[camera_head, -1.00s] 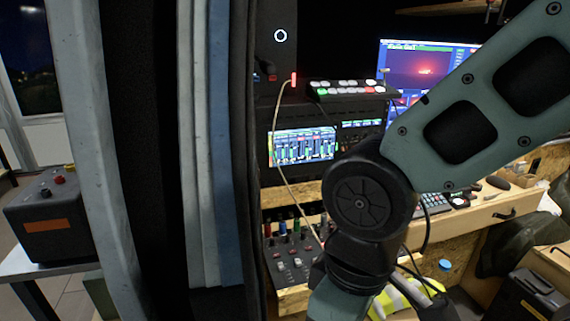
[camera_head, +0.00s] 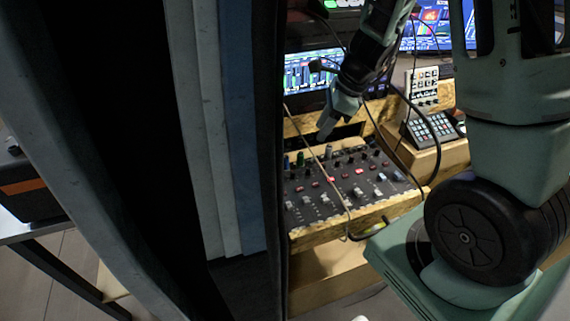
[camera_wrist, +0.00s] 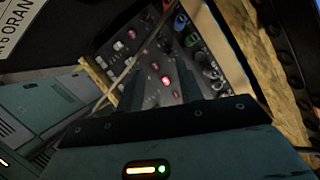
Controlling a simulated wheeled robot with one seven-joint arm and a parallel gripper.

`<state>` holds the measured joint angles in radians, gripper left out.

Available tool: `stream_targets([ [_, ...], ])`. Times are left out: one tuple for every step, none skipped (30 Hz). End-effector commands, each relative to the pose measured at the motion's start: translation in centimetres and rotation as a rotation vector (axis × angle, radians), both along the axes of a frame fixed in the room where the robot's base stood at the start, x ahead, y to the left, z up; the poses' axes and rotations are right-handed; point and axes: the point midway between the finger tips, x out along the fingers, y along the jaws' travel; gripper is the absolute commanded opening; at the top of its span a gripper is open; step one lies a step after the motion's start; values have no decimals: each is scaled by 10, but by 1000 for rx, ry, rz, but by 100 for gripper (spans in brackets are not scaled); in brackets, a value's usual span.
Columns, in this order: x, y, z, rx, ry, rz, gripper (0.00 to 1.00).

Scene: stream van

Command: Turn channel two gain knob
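The mixer panel (camera_head: 345,195) lies on a wooden shelf, with rows of small knobs, buttons and pale fader caps. Taller coloured knobs stand along its back left, including a green knob (camera_head: 300,159) and a grey knob (camera_head: 328,150). Which knob is channel two gain cannot be read. My gripper (camera_head: 326,133) points down just above the panel's back edge, near the grey knob. In the wrist view, my two fingers stand apart with a lit red button (camera_wrist: 165,80) showing between them. A blue knob (camera_wrist: 181,21) shows beyond the fingers. My gripper holds nothing visible.
A thin pale cable (camera_head: 322,165) crosses the panel, and dark cables loop on its right. A button keypad (camera_head: 432,130) stands to the right. Screens (camera_head: 306,72) are behind.

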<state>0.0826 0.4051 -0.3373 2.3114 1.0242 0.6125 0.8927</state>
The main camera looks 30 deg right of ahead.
Motion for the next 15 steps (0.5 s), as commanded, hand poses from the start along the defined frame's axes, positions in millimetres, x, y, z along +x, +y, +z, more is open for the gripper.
stream_targets([
  [1,3,-8,1,3,2,37],
  [2,4,-12,1,3,4,37],
  [3,6,-18,0,4,6,37],
  [4,8,-24,1,4,6,37],
  [5,10,-29,0,4,7,37],
  [7,13,-37,0,4,7,37],
  [8,15,-43,1,4,9,37],
  [10,17,-49,0,4,8,37],
  [11,20,-57,0,5,8,37],
  [13,22,-63,0,3,9,37],
  [14,24,-68,0,4,11,37],
  [16,26,-76,0,3,11,37],
  [17,28,-82,-1,4,10,37],
  [19,30,-88,-1,4,11,37],
  [20,33,-95,0,4,11,37],
])
